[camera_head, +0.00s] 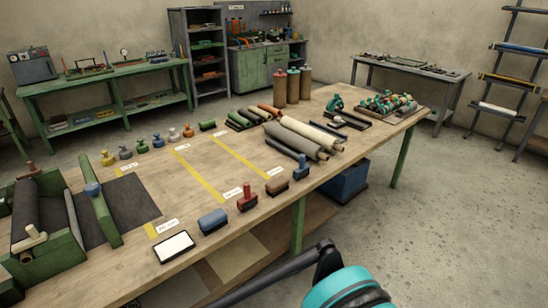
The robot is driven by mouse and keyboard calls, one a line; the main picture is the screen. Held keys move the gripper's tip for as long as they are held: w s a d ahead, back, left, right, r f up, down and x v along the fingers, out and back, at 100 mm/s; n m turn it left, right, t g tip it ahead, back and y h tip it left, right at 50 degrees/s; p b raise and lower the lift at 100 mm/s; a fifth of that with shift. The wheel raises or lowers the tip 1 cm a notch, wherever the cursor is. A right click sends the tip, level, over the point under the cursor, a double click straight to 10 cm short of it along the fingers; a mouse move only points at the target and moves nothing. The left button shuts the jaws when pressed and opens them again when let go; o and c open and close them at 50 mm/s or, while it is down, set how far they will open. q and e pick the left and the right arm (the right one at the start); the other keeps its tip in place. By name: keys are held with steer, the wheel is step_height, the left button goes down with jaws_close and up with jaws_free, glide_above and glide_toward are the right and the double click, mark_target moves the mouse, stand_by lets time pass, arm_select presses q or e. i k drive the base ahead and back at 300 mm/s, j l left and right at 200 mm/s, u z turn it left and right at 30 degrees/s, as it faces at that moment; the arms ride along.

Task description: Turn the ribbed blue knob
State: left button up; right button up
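A small blue knob (92,188) sits on top of the long green bar (102,218) at the left end of the workbench. It is too small here for me to make out ribs. Another small blue piece (157,141) stands in the row of small coloured pieces along the bench's back edge. Neither of my grippers is in view. A teal joint and a dark link of my own arm show at the bottom right, in front of the bench and apart from both blue pieces.
The wooden workbench (190,250) carries grey and cream rolls (305,136), yellow strips, labels and a green-sided roller unit (52,252) at left. A blue block (212,220), a red-handled block (247,198) and others line the front edge. The bench middle is mostly clear.

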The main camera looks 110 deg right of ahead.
mark_target(91, 190)
steer(key=z, duration=3.45)
